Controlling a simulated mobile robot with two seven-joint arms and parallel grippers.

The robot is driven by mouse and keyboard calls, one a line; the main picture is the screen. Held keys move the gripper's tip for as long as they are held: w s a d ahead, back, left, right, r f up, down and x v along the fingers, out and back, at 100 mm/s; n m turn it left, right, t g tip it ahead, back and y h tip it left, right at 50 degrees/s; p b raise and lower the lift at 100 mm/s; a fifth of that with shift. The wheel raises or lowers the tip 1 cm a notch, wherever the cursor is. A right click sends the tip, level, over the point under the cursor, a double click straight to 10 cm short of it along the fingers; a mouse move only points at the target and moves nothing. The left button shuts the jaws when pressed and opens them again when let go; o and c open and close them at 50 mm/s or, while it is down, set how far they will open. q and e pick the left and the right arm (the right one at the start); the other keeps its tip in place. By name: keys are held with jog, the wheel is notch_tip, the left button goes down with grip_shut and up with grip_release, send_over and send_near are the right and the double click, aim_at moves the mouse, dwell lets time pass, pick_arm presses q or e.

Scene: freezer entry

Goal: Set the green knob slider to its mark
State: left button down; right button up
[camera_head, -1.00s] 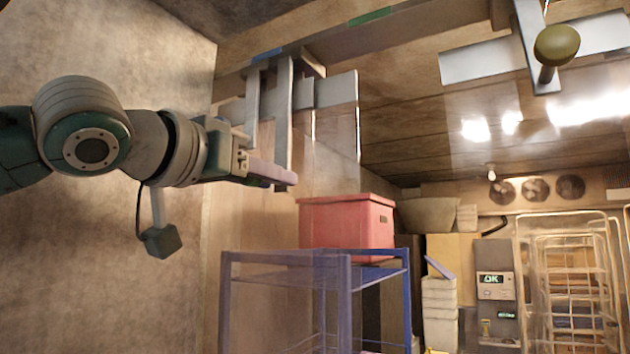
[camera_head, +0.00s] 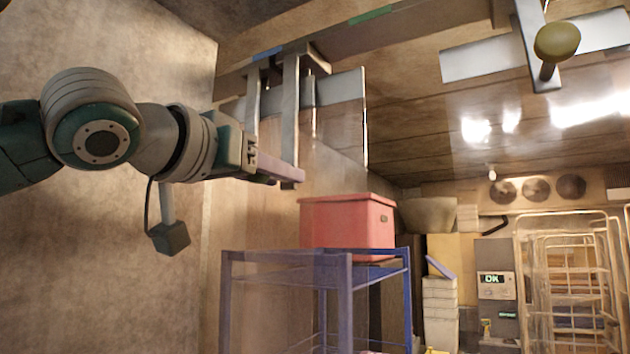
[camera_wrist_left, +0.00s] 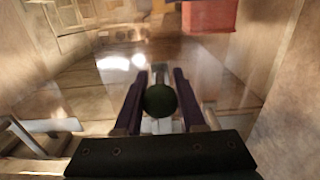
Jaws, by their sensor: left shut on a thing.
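My left gripper (camera_head: 278,172) is shut at the lower end of a grey hanging slider bar (camera_head: 290,110). In the left wrist view its dark fingers (camera_wrist_left: 160,103) lie on either side of the round green knob (camera_wrist_left: 160,100). The knob is hidden in the head view. The bar hangs from an overhead rail (camera_head: 330,45) and has a pale plate (camera_head: 345,88) beside it. A green mark (camera_head: 370,15) is on the rail, to the right of and apart from the bar. A blue mark (camera_head: 268,53) is left of the bar's top. My right gripper is not in view.
A second grey bar (camera_head: 252,105) hangs just left of the held one. Another slider with an olive knob (camera_head: 557,42) hangs at upper right. Below are a red box (camera_head: 347,222) and a blue rack (camera_head: 285,257). A wall (camera_head: 100,270) stands at left.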

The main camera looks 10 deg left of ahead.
pick_arm(q)
jog(key=s+d+b, duration=0.2)
jog(key=s+d, duration=0.2)
jog(key=d, duration=0.7)
jog(key=shift+d, duration=0.35)
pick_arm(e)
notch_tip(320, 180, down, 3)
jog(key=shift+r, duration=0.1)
pick_arm(q)
jog(key=c, duration=0.5)
grip_release()
jog(key=shift+s, duration=0.1)
